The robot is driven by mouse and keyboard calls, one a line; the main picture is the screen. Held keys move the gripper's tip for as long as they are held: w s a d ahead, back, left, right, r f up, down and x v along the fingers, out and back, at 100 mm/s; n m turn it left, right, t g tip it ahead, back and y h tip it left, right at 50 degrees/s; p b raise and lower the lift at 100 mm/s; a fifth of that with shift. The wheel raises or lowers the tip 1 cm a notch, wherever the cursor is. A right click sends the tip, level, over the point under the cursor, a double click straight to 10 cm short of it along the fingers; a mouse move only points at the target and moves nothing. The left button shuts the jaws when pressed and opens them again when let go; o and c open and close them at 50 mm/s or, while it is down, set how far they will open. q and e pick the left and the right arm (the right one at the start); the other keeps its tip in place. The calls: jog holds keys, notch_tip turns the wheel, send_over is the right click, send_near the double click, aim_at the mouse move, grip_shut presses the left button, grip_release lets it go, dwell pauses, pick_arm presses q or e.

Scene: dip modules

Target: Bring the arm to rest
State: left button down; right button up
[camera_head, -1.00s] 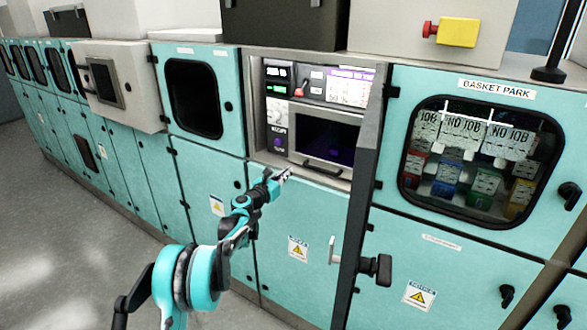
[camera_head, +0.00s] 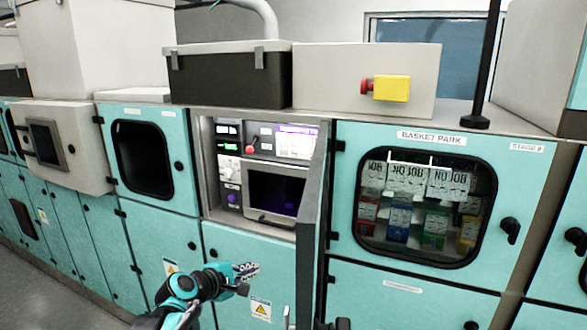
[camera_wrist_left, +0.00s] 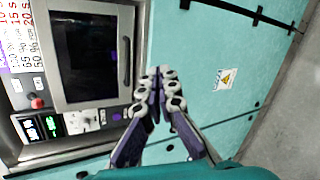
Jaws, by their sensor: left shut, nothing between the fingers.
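My left gripper (camera_head: 246,271) is at the lower middle of the head view, in front of the teal cabinet doors and below the open control bay. Its fingers are closed together with nothing between them. In the left wrist view the shut fingers (camera_wrist_left: 160,82) point towards the teal panel beside the dark screen (camera_wrist_left: 90,50). They look clear of any object. My right gripper is in neither view.
The control bay (camera_head: 229,165) stands open, its grey door (camera_head: 309,210) swung outward just right of my left gripper. The basket park window (camera_head: 470,240) is to the right. A red and yellow emergency button (camera_head: 390,88) sits above. Grey floor (camera_head: 60,295) lies free at lower left.

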pick_arm(q)
jog(key=s+a+f+m+g+y, duration=0.1)
jog(key=s+m, duration=0.4)
jog(key=s, duration=0.5)
jog(key=s+a+f+m+g+y, duration=0.2)
jog(key=s+f+m, duration=0.4)
jog(key=s, duration=0.4)
jog(key=s+a+f+m+g+y, duration=0.1)
jog(key=s+a+f+m+y, duration=0.1)
jog(key=s+m, duration=0.3)
jog(key=s+f+y, duration=0.1)
jog(key=s, duration=0.3)
jog(key=shift+s+a+f, duration=0.35)
jog(key=shift+s, duration=0.05)
